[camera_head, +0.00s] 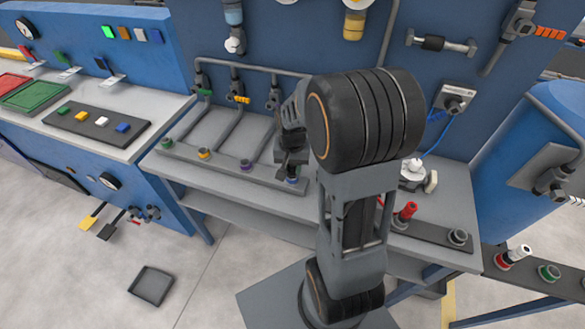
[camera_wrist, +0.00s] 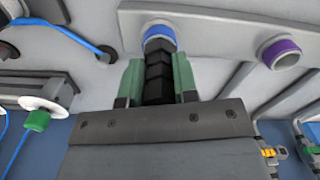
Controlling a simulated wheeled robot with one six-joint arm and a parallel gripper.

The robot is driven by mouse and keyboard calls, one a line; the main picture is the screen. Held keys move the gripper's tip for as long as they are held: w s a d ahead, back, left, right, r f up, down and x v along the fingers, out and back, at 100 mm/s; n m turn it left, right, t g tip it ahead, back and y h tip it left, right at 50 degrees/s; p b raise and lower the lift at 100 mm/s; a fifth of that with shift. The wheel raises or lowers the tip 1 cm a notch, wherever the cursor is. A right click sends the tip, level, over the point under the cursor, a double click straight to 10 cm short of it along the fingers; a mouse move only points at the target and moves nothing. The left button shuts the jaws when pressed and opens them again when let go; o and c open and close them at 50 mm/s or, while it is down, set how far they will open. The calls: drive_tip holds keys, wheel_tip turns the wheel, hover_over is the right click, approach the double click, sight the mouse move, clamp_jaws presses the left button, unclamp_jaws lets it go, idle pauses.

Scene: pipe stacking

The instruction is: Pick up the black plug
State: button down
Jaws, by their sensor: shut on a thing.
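In the wrist view, the black plug (camera_wrist: 159,80) is a dark ribbed piece between the two green finger pads of my gripper (camera_wrist: 157,68), which is shut on it. The plug's far end meets the blue-ringed socket (camera_wrist: 159,33) in the grey rail. I cannot tell how deep it sits in the ring. In the head view, my gripper (camera_head: 290,150) is over the blue-ringed socket (camera_head: 292,181) at the right end of the rail (camera_head: 222,170). My arm partly blocks this area, and the plug is hard to make out there.
A purple-ringed socket (camera_wrist: 282,53) lies beside the blue one in the wrist view. Yellow (camera_head: 204,153) and green (camera_head: 167,143) rings sit further left along the rail. A red plug (camera_head: 406,211) stands in another rail at right. Pipes with valves run behind.

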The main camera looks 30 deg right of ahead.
drive_tip(key=shift+r, duration=0.15)
drive_tip(key=shift+r, duration=0.25)
wheel_tip(320, 180, up, 2)
drive_tip(key=shift+r, duration=0.1)
drive_tip(key=s+a+r, duration=0.7)
drive_tip(key=s+r, duration=0.3)
drive_tip(key=s, duration=0.2)
drive_tip(key=shift+a, duration=0.25)
drive_tip(key=shift+w, duration=0.1)
wheel_tip(320, 180, up, 8)
drive_tip(key=p, duration=0.6)
